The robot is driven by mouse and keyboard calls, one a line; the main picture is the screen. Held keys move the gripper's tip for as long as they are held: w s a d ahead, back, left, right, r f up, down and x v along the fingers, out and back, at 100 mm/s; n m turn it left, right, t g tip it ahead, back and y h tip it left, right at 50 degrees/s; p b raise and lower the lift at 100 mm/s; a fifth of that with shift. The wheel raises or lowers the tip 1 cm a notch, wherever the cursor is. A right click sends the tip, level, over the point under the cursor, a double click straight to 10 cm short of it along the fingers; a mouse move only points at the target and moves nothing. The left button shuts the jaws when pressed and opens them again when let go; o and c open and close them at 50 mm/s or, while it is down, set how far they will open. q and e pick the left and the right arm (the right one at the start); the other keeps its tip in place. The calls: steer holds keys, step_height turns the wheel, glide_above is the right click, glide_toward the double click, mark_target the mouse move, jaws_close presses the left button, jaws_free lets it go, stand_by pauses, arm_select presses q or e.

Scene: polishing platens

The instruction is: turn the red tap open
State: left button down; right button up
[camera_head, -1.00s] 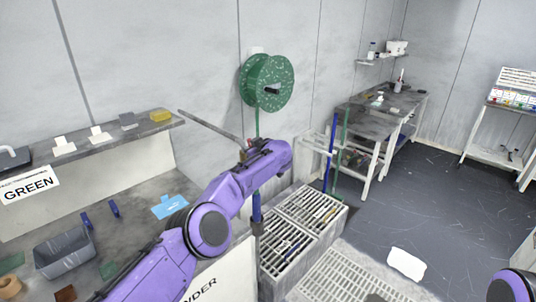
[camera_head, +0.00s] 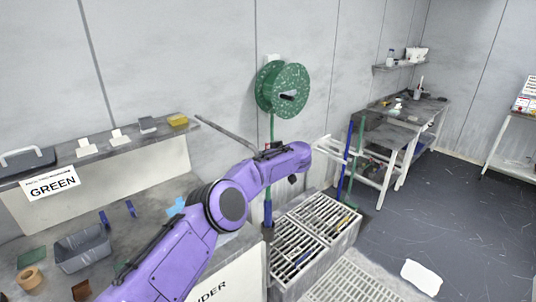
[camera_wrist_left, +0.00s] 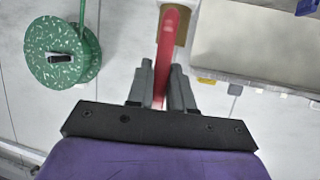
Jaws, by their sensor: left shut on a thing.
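The red tap's long handle (camera_wrist_left: 167,50) shows in the left wrist view, running up from between my fingers to a brownish round part (camera_wrist_left: 184,22). My left gripper (camera_wrist_left: 158,82) is shut on this red handle, one finger on each side of it. In the head view my purple left arm reaches toward the wall below the green reel, and its own links hide most of the gripper and tap there. My right gripper is out of view.
The green speckled reel (camera_head: 282,88) hangs on the wall close to the arm, with a green strip below it. Slatted racks (camera_head: 315,225) stand below. The bench at left holds a grey bin (camera_head: 83,248). Floor at right is mostly clear.

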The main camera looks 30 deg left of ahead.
arm_select(q)
steer(key=c, duration=1.1)
jaws_free()
steer(key=shift+w+r, duration=0.1)
steer(key=shift+a, duration=0.1)
steer(key=shift+w, duration=0.1)
steer(key=b+v, duration=0.4)
steer(key=v, duration=0.6)
steer(key=shift+d, duration=0.25)
